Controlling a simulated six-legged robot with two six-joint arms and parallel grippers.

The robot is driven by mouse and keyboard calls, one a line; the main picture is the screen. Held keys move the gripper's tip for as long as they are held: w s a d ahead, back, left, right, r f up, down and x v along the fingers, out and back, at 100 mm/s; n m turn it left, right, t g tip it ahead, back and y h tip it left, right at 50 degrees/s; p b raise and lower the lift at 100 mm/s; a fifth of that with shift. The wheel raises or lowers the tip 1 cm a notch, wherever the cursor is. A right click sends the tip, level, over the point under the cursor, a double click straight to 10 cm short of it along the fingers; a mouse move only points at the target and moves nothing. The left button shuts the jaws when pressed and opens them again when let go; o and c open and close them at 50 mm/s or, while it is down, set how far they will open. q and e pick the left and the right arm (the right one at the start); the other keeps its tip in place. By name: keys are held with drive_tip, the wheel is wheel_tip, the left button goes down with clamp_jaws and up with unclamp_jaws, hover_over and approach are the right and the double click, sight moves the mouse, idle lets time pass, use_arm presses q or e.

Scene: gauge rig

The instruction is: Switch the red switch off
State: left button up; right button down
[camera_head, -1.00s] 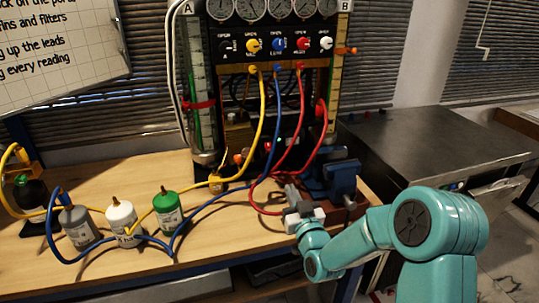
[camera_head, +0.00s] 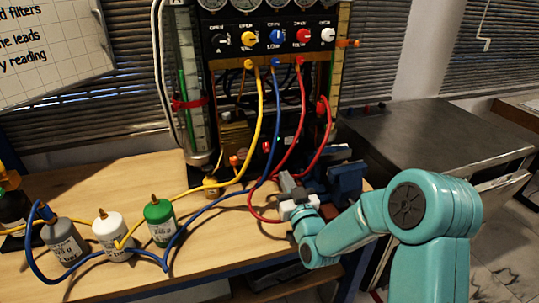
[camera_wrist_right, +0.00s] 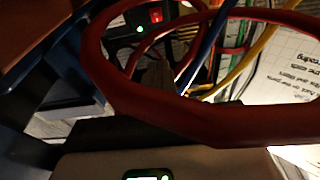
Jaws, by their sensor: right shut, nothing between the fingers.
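The red switch (camera_wrist_right: 156,16) shows at the top of the right wrist view, on a dark box with a green light beside it. In the head view a small red spot (camera_head: 266,147), likely this switch, lies low under the gauge panel, behind the hoses. My right gripper (camera_head: 286,182) is shut and empty, in front of the rig and apart from the switch. Its fingertips (camera_wrist_right: 155,76) show in the wrist view behind a red hose loop (camera_wrist_right: 200,125) that crosses close to the camera. Which position the switch is in cannot be told. My left gripper is not in view.
Yellow, blue and red hoses hang from the gauge panel (camera_head: 275,40) around the gripper's path. A blue vise (camera_head: 347,180) stands close on the right. Grey, white and green bottles (camera_head: 160,222) stand on the wooden bench at left.

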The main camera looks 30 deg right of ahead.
drive_tip(key=p, duration=0.2)
approach(267, 148)
wheel_tip(267, 148, up, 3)
drive_tip(key=w, duration=0.2)
drive_tip(key=shift+w+d+f+p, duration=0.2)
drive_tip(key=shift+w+f, duration=0.3)
drive_tip(key=shift+w, duration=0.4)
drive_tip(key=shift+w+d+f+p, duration=0.1)
drive_tip(key=shift+w+d+f, duration=0.3)
drive_tip(key=shift+w, duration=0.5)
drive_tip(key=shift+a+f, duration=0.1)
drive_tip(key=shift+f, duration=0.05)
